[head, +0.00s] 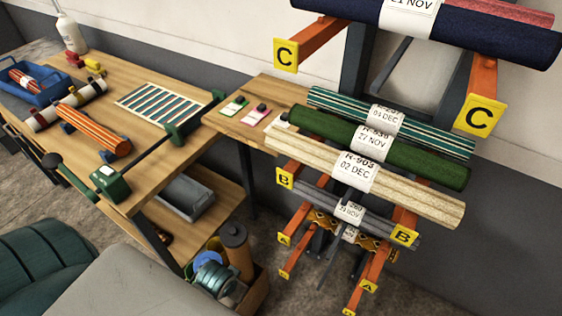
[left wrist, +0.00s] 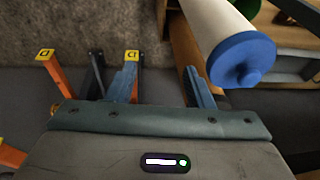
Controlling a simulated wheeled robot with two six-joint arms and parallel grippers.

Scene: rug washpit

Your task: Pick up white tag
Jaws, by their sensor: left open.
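In the head view, a small white tag (head: 283,120) with a dark piece on top lies at the right end of a row on the wooden side shelf (head: 226,125). The cream rug roll partly covers its near side. A pink tag (head: 254,116) and a green tag (head: 234,105) lie to its left. My left gripper (left wrist: 160,68) shows only in the left wrist view; its two fingers are wide apart with nothing between them. The white tag cannot be made out there. My right gripper is in neither view.
Labelled rug rolls, including a cream roll (head: 400,190) and a green roll (head: 420,160), rest on orange rack arms (head: 320,40) beside the shelf. A wooden workbench (head: 90,130) stands left. A white roll with a blue end (left wrist: 241,60) is close to the left gripper.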

